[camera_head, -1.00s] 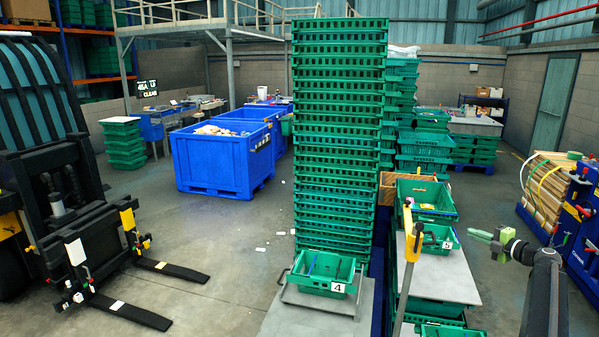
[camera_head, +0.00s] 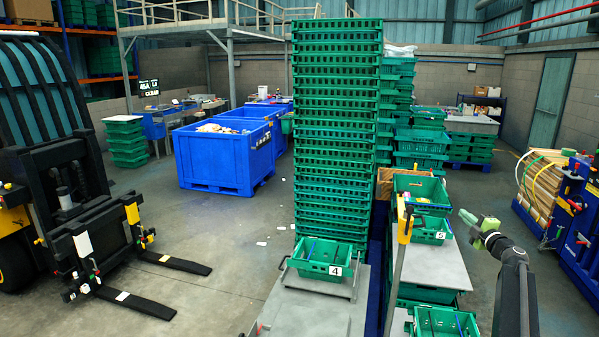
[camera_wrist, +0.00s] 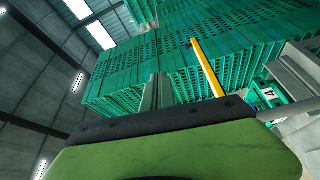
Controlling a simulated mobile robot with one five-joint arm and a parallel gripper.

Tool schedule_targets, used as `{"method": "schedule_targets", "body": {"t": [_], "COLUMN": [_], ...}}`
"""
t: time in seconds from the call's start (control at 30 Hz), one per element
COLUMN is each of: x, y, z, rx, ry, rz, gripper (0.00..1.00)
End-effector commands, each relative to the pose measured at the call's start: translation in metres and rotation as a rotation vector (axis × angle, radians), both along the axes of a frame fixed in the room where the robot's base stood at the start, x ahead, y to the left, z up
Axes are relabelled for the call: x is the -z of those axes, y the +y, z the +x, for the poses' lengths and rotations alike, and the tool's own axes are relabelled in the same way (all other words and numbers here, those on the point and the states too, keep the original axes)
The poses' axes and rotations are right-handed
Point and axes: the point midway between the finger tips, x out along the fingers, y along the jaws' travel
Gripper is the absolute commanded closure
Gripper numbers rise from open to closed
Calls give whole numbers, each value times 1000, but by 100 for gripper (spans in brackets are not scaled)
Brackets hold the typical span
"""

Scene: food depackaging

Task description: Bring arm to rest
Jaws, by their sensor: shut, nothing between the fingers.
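My arm reaches in from the lower right of the head view, raised beside the right-hand work table. My gripper (camera_head: 468,219) is at its end, green and small, pointing left and away, with nothing in it. It is shut and in open air to the right of the crate marked 5 (camera_head: 430,231). In the wrist view my gripper's green body fills the bottom. The wrist camera looks tilted towards the tall crate stack (camera_wrist: 150,65) and the roof.
The tall green crate stack (camera_head: 337,130) stands in the middle. The crate marked 4 (camera_head: 322,258) sits before it. A yellow-topped post (camera_head: 404,220) stands left of the table (camera_head: 432,268). Blue bins (camera_head: 222,160) and a forklift (camera_head: 70,210) are at left.

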Motion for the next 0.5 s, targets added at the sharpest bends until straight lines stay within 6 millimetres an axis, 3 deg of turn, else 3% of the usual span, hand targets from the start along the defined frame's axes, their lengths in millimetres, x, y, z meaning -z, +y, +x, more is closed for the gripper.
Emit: {"method": "schedule_targets", "body": {"t": [0.17, 0.27, 0.37, 0.5], "x": [-4, 8, 45, 134], "y": [22, 35, 59, 120], "z": [1, -7, -30, -84], "rx": [197, 344, 535, 789], "ry": [-52, -51, 11, 238], "rz": [170, 319, 523, 808], "gripper": [100, 100, 100, 100]}}
